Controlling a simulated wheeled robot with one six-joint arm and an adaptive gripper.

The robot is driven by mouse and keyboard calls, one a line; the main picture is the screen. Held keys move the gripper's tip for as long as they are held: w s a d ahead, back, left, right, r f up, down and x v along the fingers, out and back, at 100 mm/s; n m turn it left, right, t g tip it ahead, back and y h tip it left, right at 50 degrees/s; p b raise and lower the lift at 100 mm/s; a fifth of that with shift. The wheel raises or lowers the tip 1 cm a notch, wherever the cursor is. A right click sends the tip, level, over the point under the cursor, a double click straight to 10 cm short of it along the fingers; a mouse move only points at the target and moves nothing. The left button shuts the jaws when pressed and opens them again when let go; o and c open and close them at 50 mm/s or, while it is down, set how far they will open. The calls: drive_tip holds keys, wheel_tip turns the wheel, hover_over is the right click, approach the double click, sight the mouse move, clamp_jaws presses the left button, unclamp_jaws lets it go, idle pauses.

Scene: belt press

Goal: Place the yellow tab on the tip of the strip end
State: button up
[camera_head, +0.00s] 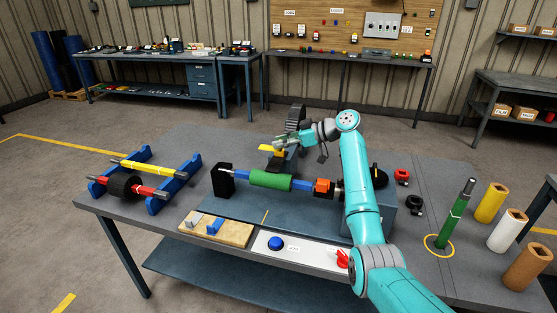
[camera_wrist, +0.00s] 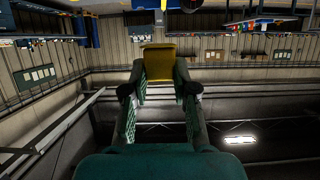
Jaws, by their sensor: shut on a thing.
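A black ribbed strip (camera_head: 296,117) stands upright just behind my gripper. A dark block shows under the tab, partly hidden by it. I cannot tell for certain which part is the strip end, nor whether the tab touches anything.
Blue stands (camera_head: 165,192) with rollers are at left. The table's back left is clear.

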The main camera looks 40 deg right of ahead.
drive_tip(key=shift+f, duration=3.25)
drive_tip(key=shift+f, duration=0.6)
drive_tip(key=o, duration=0.8)
drive_tip(key=shift+c, duration=0.2)
drive_tip(key=shift+r, duration=0.15)
drive_tip(key=shift+r, duration=0.3)
drive_tip(key=v, duration=1.2)
drive_tip(key=shift+r, duration=0.25)
drive_tip(key=shift+a, duration=0.1)
